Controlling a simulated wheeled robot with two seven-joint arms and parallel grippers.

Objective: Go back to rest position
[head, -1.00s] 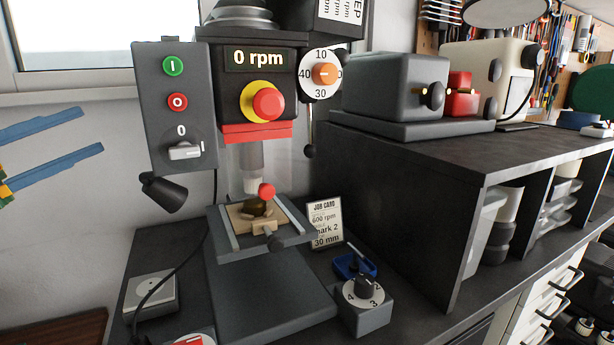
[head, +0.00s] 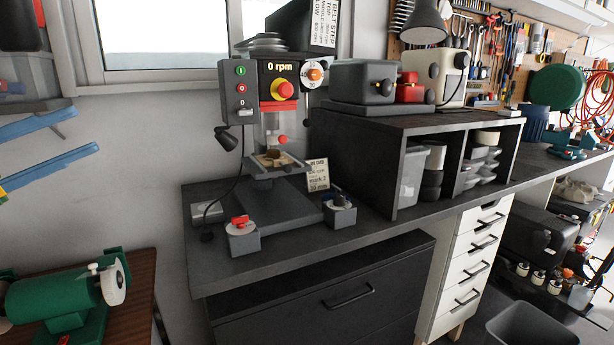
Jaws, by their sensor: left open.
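My left gripper (head: 86,129) is at the left edge of the head view. Its two blue fingers are apart, with nothing between them. It is in front of the grey wall and well clear of the drill press (head: 268,95), which stands on the dark bench (head: 370,238) to its right. The press display reads 0 rpm, and a small workpiece sits in the vise under its clear guard. My right gripper is not in view.
A green machine (head: 60,292) stands on a brown table at the lower left. A black shelf unit (head: 395,125) carries a grey box (head: 362,80) and other machines. White drawers (head: 470,262) and a dark bin (head: 530,326) are at the lower right.

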